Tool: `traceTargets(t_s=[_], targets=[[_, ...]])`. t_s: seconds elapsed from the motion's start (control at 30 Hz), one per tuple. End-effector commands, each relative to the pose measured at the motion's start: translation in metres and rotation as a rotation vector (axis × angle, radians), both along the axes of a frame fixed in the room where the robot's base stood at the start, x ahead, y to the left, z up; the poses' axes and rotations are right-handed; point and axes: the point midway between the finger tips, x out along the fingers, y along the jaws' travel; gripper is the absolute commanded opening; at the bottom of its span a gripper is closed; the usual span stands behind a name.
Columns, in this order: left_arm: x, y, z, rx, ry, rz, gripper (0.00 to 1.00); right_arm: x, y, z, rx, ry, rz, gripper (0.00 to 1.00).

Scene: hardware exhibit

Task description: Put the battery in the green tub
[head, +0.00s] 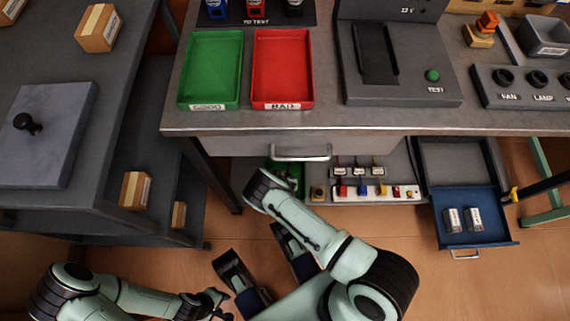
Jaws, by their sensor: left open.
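Two light grey, dark-banded batteries, one left (452,220) and one right (474,219), stand side by side in a blue open drawer (490,237) at the lower right. The green tub (211,65), with a label on its front, is empty on the bench at the upper left, beside a red tub (283,66). My left gripper (219,297) is low over the floor at the bottom, open and empty, far from the batteries and the tub. My right arm reaches up to the bench front; its jaws do not show.
A metal-edged bench (380,118) spans the top, with a tester (400,85) on it. Below are a closed drawer (240,146) and a shelf with small coloured parts (375,190). Dark shelving (130,90) stands at left. A green thing on the shelf is partly hidden by my arm.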

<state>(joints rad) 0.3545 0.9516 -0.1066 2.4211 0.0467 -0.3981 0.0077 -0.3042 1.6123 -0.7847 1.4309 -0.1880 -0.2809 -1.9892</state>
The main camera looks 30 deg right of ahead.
Motion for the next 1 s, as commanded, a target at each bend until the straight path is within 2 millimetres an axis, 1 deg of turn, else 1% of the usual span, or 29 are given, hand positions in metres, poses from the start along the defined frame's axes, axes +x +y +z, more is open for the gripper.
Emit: traceTargets(t_s=[0.67, 0.7, 0.73, 0.77, 1.0], targets=[[-0.0001, 0.0000, 0.0000, 0.000, 0.000, 0.000, 0.43, 0.0010, -0.0003, -0.0080, -0.001, -0.002, 0.000, 0.00], [-0.0001, 0.0000, 0.0000, 0.000, 0.000, 0.000, 0.43, 0.0012, -0.0003, -0.0076, 0.000, -0.002, 0.000, 0.64], [-0.0001, 0.0000, 0.0000, 0.000, 0.000, 0.000, 0.43, 0.0012, -0.0002, -0.0077, 0.000, -0.002, 0.000, 0.74], [-0.0001, 0.0000, 0.0000, 0.000, 0.000, 0.000, 0.43, 0.0011, -0.0002, -0.0077, 0.000, -0.002, 0.000, 0.81], [0.0000, 0.0001, 0.0000, 0.000, 0.000, 0.000, 0.43, -0.0005, 0.0000, -0.0086, 0.000, 0.001, 0.000, 0.81]])
